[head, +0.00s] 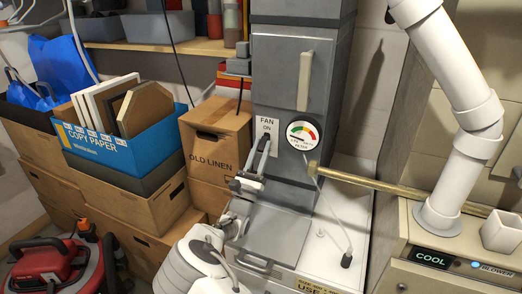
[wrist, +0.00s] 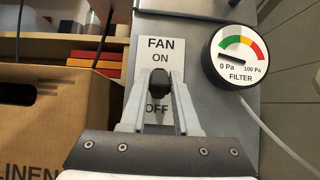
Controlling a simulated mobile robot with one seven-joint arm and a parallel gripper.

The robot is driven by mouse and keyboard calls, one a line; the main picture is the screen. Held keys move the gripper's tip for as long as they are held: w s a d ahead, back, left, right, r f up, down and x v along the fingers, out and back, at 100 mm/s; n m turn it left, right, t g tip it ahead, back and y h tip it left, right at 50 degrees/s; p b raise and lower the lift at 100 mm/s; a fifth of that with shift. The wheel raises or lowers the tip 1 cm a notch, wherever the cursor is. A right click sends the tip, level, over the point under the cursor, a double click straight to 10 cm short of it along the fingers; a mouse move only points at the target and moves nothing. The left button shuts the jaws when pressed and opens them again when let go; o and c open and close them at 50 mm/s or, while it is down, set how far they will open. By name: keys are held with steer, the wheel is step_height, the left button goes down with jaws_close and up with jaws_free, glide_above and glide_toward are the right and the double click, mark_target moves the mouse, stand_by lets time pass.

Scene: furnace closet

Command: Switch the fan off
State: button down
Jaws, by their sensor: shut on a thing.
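The fan switch plate (head: 266,124) is a white label on the front of the grey furnace cabinet, left of the round gauge. In the wrist view the plate (wrist: 151,44) reads FAN, with ON above and OFF below. The black switch lever (wrist: 159,84) stands out between these words, just under ON. Its exact setting is hard to tell. My gripper (wrist: 159,80) has its two grey fingertips closed on the lever from both sides. In the head view my gripper (head: 263,143) reaches up to the plate and hides its lower part.
The filter gauge (head: 302,133) sits right of the plate, its needle near 0 Pa. A brass pipe (head: 375,180) runs to the right. An old linen box (head: 213,135) stands close on the left. A cabinet panel at lower right reads COOL (head: 432,259) and BLOWER.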

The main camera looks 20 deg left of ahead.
steer(key=c, duration=0.6)
jaws_free()
steer(key=shift+c, duration=0.2)
steer(key=p+v, duration=0.1)
steer(key=v, duration=1.6)
steer(key=shift+s+a+f, duration=0.1)
steer(key=shift+s+f, duration=0.05)
